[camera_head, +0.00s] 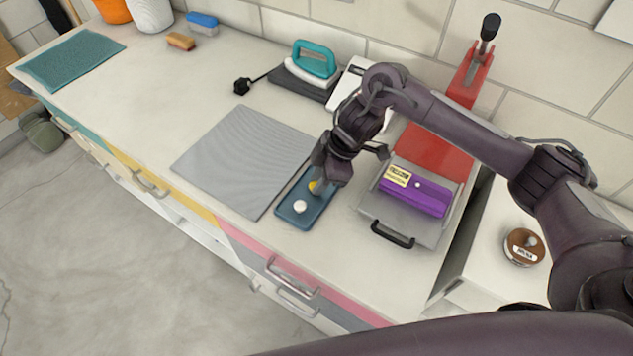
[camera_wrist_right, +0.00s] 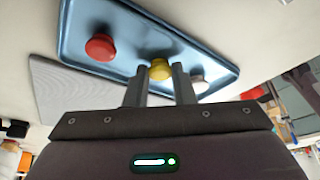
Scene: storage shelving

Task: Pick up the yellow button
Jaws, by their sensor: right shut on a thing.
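The yellow button (camera_wrist_right: 159,70) is round and sits between the two fingers of my right gripper (camera_wrist_right: 160,80) in the right wrist view. In the head view a bit of the yellow button (camera_head: 312,186) shows beside my right gripper (camera_head: 318,186), which is shut on it. It is at the blue tray (camera_head: 292,217); I cannot tell whether it touches the tray. A white button (camera_head: 300,206) lies in the tray, in front of the gripper. A red button (camera_wrist_right: 101,47) lies in the tray in the right wrist view; my gripper hides it in the head view. My left gripper is not in view.
A grey ribbed mat (camera_head: 240,155) lies left of the tray. A purple box (camera_head: 420,195) sits in a grey holder with a black handle (camera_head: 392,235) to the right. A teal iron (camera_head: 314,60) stands behind. The countertop's left part is mostly clear.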

